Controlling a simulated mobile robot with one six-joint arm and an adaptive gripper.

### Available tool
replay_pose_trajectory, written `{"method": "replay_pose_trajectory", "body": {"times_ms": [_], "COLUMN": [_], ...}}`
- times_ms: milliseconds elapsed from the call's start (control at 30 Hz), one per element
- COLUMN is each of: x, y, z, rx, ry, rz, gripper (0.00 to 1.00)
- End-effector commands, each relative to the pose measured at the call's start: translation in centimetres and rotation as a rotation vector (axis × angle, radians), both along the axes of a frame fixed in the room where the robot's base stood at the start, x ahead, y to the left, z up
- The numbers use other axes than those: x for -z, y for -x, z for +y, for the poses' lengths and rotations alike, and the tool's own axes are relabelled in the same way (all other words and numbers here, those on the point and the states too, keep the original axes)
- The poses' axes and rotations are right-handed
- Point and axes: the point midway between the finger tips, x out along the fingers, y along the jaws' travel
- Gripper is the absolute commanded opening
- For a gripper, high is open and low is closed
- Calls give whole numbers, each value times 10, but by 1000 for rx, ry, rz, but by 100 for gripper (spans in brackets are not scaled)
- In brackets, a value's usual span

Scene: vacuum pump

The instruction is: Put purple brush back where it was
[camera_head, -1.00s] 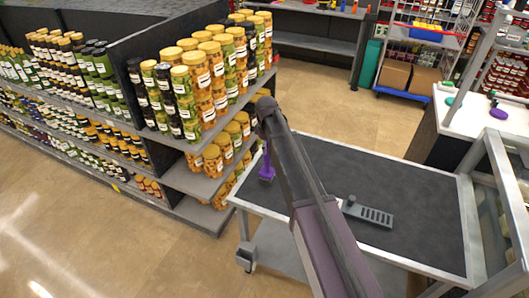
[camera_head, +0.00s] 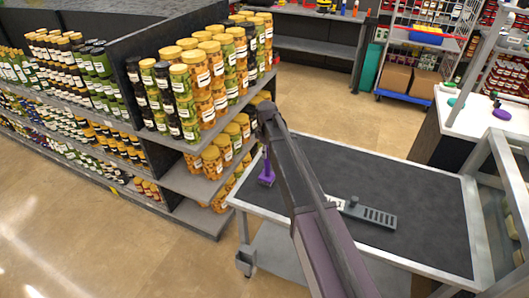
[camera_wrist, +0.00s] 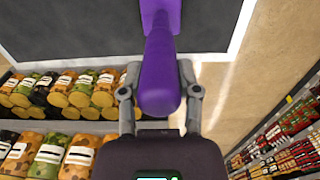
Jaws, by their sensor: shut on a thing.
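The purple brush (camera_wrist: 158,75) is held between the two fingers of my gripper (camera_wrist: 160,95) in the wrist view. Its handle end points toward the camera and its wider head lies away, over the dark cart top. In the head view the brush (camera_head: 267,175) hangs head down near the cart's left corner, beside my arm. My gripper is mostly hidden behind the arm there. A grey slotted block (camera_head: 368,213) lies on the cart top, right of my arm, apart from the brush.
The cart (camera_head: 420,185) has a dark top with free room at the back and right. Shelves of jars (camera_head: 205,85) stand close on its left. A white counter (camera_head: 475,118) at the right holds a purple item (camera_head: 501,112) and a green item (camera_head: 452,102).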

Motion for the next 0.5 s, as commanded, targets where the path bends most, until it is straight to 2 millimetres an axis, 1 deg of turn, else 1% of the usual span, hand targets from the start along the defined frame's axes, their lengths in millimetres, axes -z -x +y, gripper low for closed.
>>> {"method": "replay_pose_trajectory", "body": {"times_ms": [167, 200, 300, 500], "x": [4, 3, 3, 3], "y": [0, 0, 0, 0], "z": [0, 0, 0, 0], "rx": [0, 0, 0, 0], "ry": [0, 0, 0, 0], "rz": [0, 0, 0, 0], "gripper": [0, 52, 77, 77]}}
